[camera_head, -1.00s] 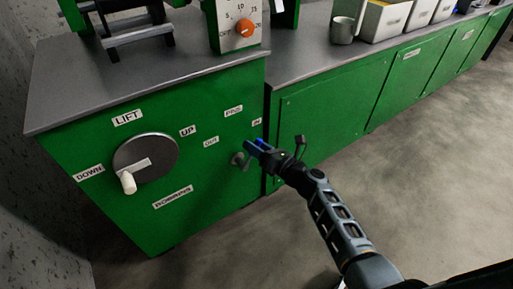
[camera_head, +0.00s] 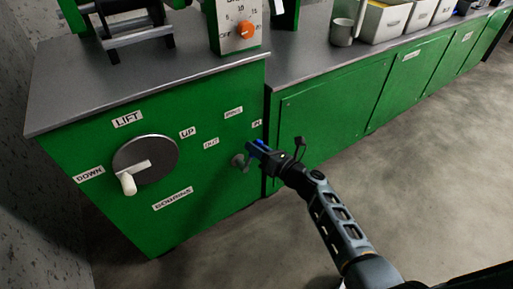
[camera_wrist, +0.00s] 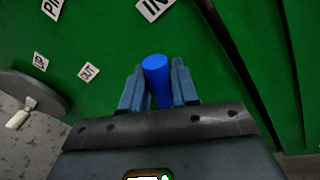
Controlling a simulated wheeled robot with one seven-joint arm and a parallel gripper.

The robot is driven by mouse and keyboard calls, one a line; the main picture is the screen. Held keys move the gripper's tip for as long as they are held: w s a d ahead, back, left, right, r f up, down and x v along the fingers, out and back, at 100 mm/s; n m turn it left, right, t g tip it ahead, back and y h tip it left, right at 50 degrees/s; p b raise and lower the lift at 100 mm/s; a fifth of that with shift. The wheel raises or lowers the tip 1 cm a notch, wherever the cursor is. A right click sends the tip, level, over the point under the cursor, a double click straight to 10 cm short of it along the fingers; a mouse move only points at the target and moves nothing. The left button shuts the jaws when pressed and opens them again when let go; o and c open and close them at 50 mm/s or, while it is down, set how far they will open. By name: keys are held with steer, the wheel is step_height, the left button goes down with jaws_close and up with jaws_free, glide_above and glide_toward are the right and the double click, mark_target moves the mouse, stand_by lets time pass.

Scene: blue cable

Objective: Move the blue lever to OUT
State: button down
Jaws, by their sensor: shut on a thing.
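The blue lever (camera_wrist: 156,72) stands between the two fingers of my gripper (camera_wrist: 158,90) in the wrist view, with its rounded end showing. In the head view my gripper (camera_head: 262,152) is at the right part of the green cabinet front, shut on the blue lever (camera_head: 257,144). The lever's grey pivot (camera_head: 238,161) is just left of the gripper. The OUT label (camera_head: 211,143) is left of the gripper and above the pivot. The IN label (camera_head: 257,124) is just above the lever. The OUT label also shows in the wrist view (camera_wrist: 88,72).
A grey disc (camera_head: 150,160) with a white handle, between the UP and DOWN labels, is on the left of the same front. The grey countertop (camera_head: 160,85) overhangs above. A gauge with an orange knob (camera_head: 246,29) and a metal mug (camera_head: 342,32) stand on top. The floor at right is clear.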

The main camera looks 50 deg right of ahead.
steer(key=shift+a+r, duration=0.1)
steer(key=shift+w+a+r+n+g+p, duration=0.15)
steer(key=shift+a+r+n+p, duration=0.1)
steer(key=shift+a+n+p, duration=0.25)
steer(key=shift+w+a+r+n+g+p, duration=0.15)
steer(key=shift+a+r+n+p, duration=0.1)
steer(key=shift+n, duration=0.45)
steer(key=a+n, duration=0.1)
steer(key=a+n+p, duration=0.1)
steer(key=n, duration=0.1)
steer(key=shift+w+a+r+g, duration=0.15)
steer(key=shift+w+a+g, duration=0.15)
steer(key=shift+g, duration=0.1)
steer(key=a+n, duration=0.1)
steer(key=a+n+h, duration=0.1)
steer(key=n, duration=0.1)
steer(key=shift+w+a+f+g, duration=0.2)
steer(key=shift+w+g, duration=0.15)
steer(key=shift+g, duration=0.05)
steer(key=shift+w+a+f+n+h, duration=0.2)
steer(key=shift+a+f+n, duration=0.1)
steer(key=shift+a+n, duration=0.3)
steer(key=shift+w+a+f+n+h, duration=0.1)
steer(key=shift+a+f+n+h, duration=0.25)
steer(key=shift+n, duration=0.45)
steer(key=shift+a, duration=0.1)
steer(key=c, duration=1)
jaws_free()
steer(key=shift+r, duration=0.1)
steer(key=shift+o, duration=0.2)
